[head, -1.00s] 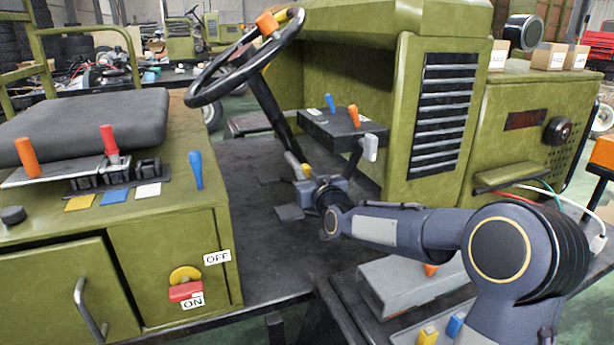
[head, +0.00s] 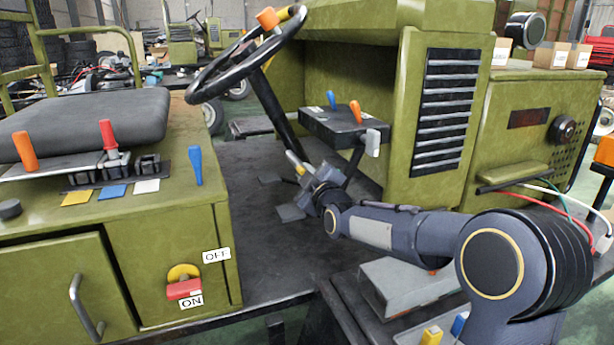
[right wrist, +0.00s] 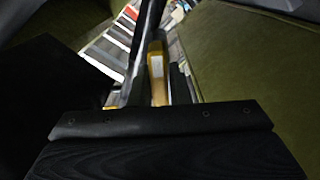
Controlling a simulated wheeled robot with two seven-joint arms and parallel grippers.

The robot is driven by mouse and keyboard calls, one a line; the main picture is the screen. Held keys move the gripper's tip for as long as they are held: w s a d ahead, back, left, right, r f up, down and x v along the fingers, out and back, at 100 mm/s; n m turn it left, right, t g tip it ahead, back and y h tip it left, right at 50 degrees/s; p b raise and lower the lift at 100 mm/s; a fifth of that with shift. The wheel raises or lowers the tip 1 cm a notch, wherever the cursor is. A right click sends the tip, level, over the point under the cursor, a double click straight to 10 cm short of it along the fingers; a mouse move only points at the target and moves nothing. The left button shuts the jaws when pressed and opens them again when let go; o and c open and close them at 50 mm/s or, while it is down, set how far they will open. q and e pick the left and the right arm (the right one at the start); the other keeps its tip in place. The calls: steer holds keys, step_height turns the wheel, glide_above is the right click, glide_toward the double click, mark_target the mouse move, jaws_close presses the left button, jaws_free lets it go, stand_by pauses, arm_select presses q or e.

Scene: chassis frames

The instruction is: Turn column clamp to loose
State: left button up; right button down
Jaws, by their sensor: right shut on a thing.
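The steering column (head: 271,103) runs down from the black steering wheel (head: 240,68) to the dark floor. A small lever with yellow on it, which looks like the column clamp (head: 292,158), sits at the column's lower end. My right gripper (head: 301,169) is at this lever, shut on it and tilted. The hand hides part of the lever and its mount. In the right wrist view a yellow lever with a white patch (right wrist: 157,73) stands just beyond the dark gripper body; the fingertips are hard to make out. My left gripper is not in view.
A black console (head: 340,128) with blue and orange levers stands just right of the hand. The green hood side with a louvred grille (head: 446,110) is beyond it. The seat box with an ON/OFF switch (head: 184,287) is at left. Floor (head: 255,235) between is open.

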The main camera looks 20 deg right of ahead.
steer(key=n, duration=0.4)
steer(key=shift+a+f, duration=0.15)
steer(key=shift+f, duration=0.05)
steer(key=shift+n+b, duration=0.4)
steer(key=shift+n, duration=1.5)
steer(key=shift+f+n, duration=0.1)
steer(key=shift+n, duration=0.2)
steer(key=c, duration=1.4)
jaws_free()
steer(key=shift+s, duration=0.1)
steer(key=s, duration=0.7)
steer(key=shift+s+a+p, duration=0.2)
steer(key=shift+s+p, duration=0.1)
steer(key=shift+p, duration=0.15)
